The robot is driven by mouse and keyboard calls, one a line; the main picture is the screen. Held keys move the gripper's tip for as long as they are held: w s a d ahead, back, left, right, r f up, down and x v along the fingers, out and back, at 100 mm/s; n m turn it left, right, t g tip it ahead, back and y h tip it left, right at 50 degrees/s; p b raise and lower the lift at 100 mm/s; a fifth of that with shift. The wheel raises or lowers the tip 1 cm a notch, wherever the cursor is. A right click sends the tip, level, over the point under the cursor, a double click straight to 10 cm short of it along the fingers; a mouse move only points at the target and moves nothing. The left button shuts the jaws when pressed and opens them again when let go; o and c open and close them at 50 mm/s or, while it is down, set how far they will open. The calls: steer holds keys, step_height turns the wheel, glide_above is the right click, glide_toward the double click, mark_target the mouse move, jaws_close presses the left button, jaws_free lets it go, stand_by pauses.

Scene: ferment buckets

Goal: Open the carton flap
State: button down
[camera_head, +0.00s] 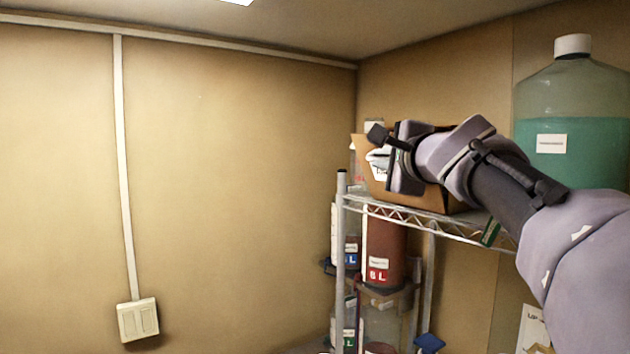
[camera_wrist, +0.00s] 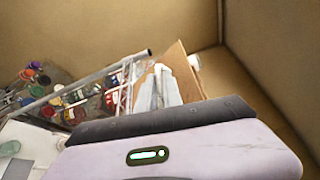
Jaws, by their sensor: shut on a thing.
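A brown carton (camera_head: 432,197) stands on the top shelf of a wire rack in the head view, partly hidden behind my arm. Its tan flap (camera_head: 361,158) shows at the carton's left end, slanting outward. My gripper (camera_head: 378,160) is at this flap and shut on it, though its fingertips are small in the head view. In the wrist view, the pale fingers of my gripper (camera_wrist: 158,88) lie against the brown flap (camera_wrist: 184,72). My gripper's own housing hides the lower part of the flap and most of the carton there.
A large bottle of green liquid (camera_head: 570,125) stands right of the carton, close behind my arm. The metal rack (camera_head: 430,222) holds a dark red labelled container (camera_head: 383,240) and other containers below.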

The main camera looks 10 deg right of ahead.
steer(key=a+f+n+t+b, duration=0.1)
steer(key=f+n+b, duration=0.4)
steer(key=b, duration=0.8)
steer(key=s+a+f+n+t+y+b, duration=0.1)
steer(key=f+b, duration=0.5)
steer(key=b, duration=0.7)
steer(key=a+n+t, duration=0.1)
steer(key=a+n, duration=0.1)
steer(key=n, duration=0.1)
steer(key=shift+s+a+f+n, duration=0.15)
steer(key=shift+s+f+n, duration=0.05)
steer(key=shift+f+n, duration=0.2)
steer(key=shift+b, duration=0.4)
steer(key=c, duration=1.9)
jaws_free()
steer(key=shift+c, duration=0.2)
steer(key=shift+o, duration=0.7)
steer(key=shift+w+d+f, duration=0.15)
steer(key=shift+w+d, duration=0.05)
steer(key=shift+w, duration=0.05)
steer(key=shift+s+a, duration=0.1)
steer(key=shift+s, duration=0.05)
